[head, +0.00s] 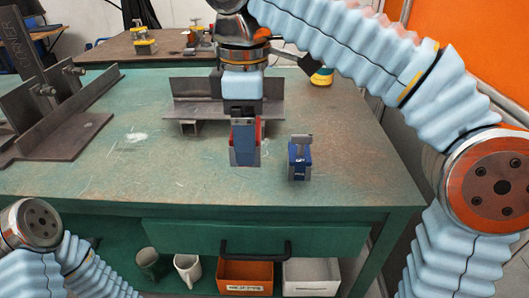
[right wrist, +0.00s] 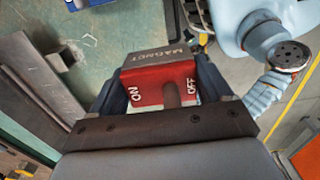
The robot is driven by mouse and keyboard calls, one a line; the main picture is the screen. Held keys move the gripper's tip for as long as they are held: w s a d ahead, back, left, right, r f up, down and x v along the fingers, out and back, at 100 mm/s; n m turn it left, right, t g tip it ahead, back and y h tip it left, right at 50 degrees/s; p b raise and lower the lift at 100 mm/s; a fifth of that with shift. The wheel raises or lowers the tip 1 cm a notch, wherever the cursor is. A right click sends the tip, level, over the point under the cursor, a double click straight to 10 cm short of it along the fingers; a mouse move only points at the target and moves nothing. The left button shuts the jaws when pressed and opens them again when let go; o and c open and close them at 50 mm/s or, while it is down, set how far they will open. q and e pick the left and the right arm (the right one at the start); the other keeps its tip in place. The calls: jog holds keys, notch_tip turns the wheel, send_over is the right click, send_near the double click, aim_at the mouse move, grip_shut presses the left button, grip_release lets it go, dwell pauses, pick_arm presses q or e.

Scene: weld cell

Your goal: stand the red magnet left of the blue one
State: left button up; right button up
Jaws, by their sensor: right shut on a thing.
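The red magnet (right wrist: 150,84), marked ON and OFF, sits between the fingers of my right gripper in the right wrist view. In the head view only red edges of the magnet (head: 259,131) show around my right gripper (head: 245,155), which is shut on it and points down over the green table. The blue magnet (head: 299,160) stands upright on the table, to the right of the gripper with a small gap between them. I cannot tell whether the red magnet touches the table. My left gripper is out of view.
A steel angle piece (head: 188,88) lies just behind the right gripper. A large steel angle fixture (head: 62,133) fills the table's left side. The green table (head: 150,180) is clear at front left. An orange bin (head: 245,275) and a white bin (head: 311,274) sit below.

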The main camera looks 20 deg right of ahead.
jog(key=w+d+f, duration=0.1)
jog(key=w+f, duration=0.1)
jog(key=w+d+f, duration=0.2)
jog(key=w+d+f+b, duration=0.1)
jog(key=w+f, duration=0.1)
jog(key=w, duration=0.1)
jog(key=shift+d+f, duration=0.25)
jog(key=shift+f, duration=0.35)
jog(key=shift+w+d+f+b, duration=0.15)
jog(key=shift+f+b, duration=0.15)
jog(key=shift+f, duration=0.6)
jog(key=shift+w+d+f+b, duration=0.1)
jog(key=shift+f+b, duration=0.15)
jog(key=shift+f, duration=0.6)
jog(key=shift+f, duration=0.2)
jog(key=o, duration=1.8)
jog(key=shift+o, duration=0.2)
notch_tip(320, 180, up, 12)
jog(key=p, duration=0.4)
jog(key=shift+r, duration=0.15)
